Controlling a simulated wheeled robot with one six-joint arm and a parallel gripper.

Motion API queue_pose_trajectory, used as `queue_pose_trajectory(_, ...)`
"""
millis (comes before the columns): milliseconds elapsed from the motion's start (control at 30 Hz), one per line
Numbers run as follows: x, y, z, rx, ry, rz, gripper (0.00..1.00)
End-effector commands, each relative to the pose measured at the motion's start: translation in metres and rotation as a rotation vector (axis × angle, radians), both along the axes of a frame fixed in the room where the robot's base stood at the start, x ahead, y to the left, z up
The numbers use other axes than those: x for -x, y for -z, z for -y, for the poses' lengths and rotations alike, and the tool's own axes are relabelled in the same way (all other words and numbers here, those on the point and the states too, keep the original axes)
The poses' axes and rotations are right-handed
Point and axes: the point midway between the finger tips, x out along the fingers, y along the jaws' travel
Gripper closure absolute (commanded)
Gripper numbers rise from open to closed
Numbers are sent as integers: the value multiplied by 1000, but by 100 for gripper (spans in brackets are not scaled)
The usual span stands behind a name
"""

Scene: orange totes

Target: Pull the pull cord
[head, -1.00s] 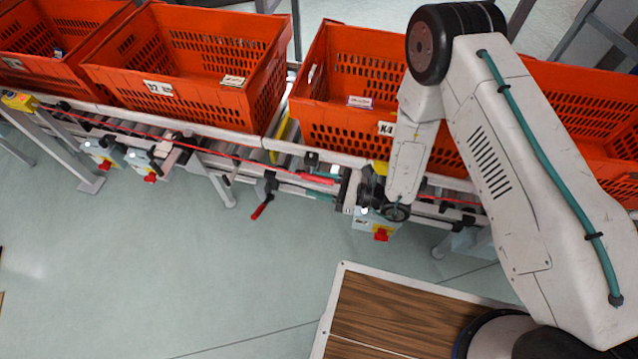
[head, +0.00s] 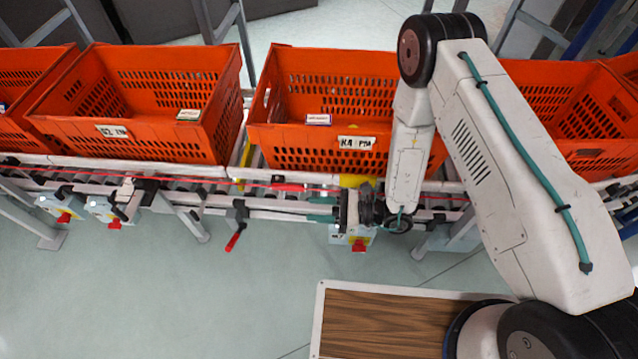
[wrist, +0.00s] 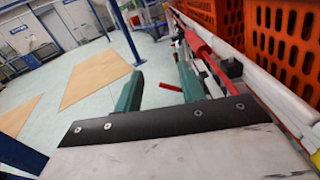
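The pull cord (head: 210,180) is a thin red line strung along the front of the roller conveyor in the head view. A thicker red stretch of it lies just behind my gripper (head: 319,209). In the wrist view, the red cord (wrist: 204,48) runs beyond and to the right of the right finger. My gripper (wrist: 160,84) has two teal fingers with a clear gap between them. I cannot tell whether a finger touches the cord.
Orange totes (head: 132,140) stand in a row on the conveyor (head: 180,203). A red-handled lever (head: 236,238) hangs left of my gripper. Control boxes with red switches (head: 358,245) sit below the conveyor rail. The floor (head: 180,300) in front is clear.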

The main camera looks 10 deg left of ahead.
Motion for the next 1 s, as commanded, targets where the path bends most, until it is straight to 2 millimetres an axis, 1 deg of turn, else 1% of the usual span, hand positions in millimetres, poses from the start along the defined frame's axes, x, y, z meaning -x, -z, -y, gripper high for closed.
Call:
queue_pose_trajectory(267, 2, 2, 0, 9, -11, -9, 60)
queue_pose_trajectory(367, 18, 2, 2, 16, -76, -32, 60)
queue_pose_trajectory(433, 39, 2, 5, 24, -153, -56, 60)
queue_pose_trajectory(467, 46, -3, 7, 24, -192, -57, 60)
queue_pose_trajectory(500, 54, -13, 9, 24, -249, -52, 60)
queue_pose_trajectory(600, 66, -43, 16, 24, -381, -16, 60)
queue_pose_trajectory(767, 76, -91, 33, 35, -557, 76, 60)
queue_pose_trajectory(867, 80, -125, 49, 56, -668, 157, 60)
queue_pose_trajectory(900, 81, -139, 57, 68, -714, 198, 60)
queue_pose_trajectory(1000, 84, -172, 77, 106, -820, 296, 60)
